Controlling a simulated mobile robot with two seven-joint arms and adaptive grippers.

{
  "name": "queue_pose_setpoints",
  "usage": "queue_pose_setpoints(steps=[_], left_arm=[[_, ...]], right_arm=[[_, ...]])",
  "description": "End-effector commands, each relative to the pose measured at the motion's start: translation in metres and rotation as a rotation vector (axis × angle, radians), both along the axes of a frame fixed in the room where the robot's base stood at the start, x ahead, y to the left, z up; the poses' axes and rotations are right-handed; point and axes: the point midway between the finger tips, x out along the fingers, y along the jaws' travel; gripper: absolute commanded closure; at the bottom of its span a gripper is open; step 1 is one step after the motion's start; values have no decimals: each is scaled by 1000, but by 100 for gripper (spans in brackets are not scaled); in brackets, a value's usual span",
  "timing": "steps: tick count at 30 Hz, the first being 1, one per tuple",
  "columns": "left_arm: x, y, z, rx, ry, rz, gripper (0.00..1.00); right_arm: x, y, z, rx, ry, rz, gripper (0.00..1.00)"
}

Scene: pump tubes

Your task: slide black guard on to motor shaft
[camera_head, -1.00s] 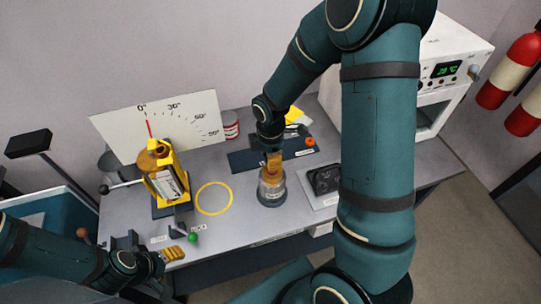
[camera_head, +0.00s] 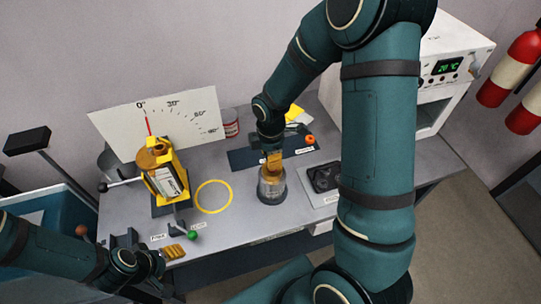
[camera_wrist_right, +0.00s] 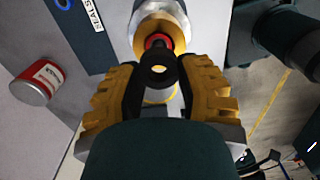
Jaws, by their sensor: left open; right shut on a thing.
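My right gripper (camera_wrist_right: 160,85) is shut on a small black cylindrical piece with a hole in its end (camera_wrist_right: 159,76), which looks like the black guard. Beyond it, in the wrist view, are a red ring (camera_wrist_right: 157,41) and a brass-coloured round body (camera_wrist_right: 162,24). In the head view my right gripper (camera_head: 272,162) points down just above a grey cylindrical housing (camera_head: 271,190), which may be the motor. The shaft is hidden there, so I cannot tell whether the guard is around it. My left gripper (camera_head: 155,268) is open at the lower left, near the bench's front edge.
A yellow fixture (camera_head: 163,172) stands before an angle board (camera_head: 120,128). A yellow ring (camera_head: 213,197) marks the bench. A red-white can (camera_wrist_right: 36,83) stands apart. A dark part sits on a plate (camera_head: 330,198) to the right, partly behind my right arm.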

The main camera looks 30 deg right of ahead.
Motion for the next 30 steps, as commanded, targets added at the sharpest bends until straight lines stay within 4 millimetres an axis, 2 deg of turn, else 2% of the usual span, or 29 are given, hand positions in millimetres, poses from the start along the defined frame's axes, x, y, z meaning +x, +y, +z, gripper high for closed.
queue_pose_setpoints(steps=[30], left_arm=[[0, 0, -5, 0, 0, 0, 37]], right_arm=[[0, 0, -6, 0, 0, 1, 80]])
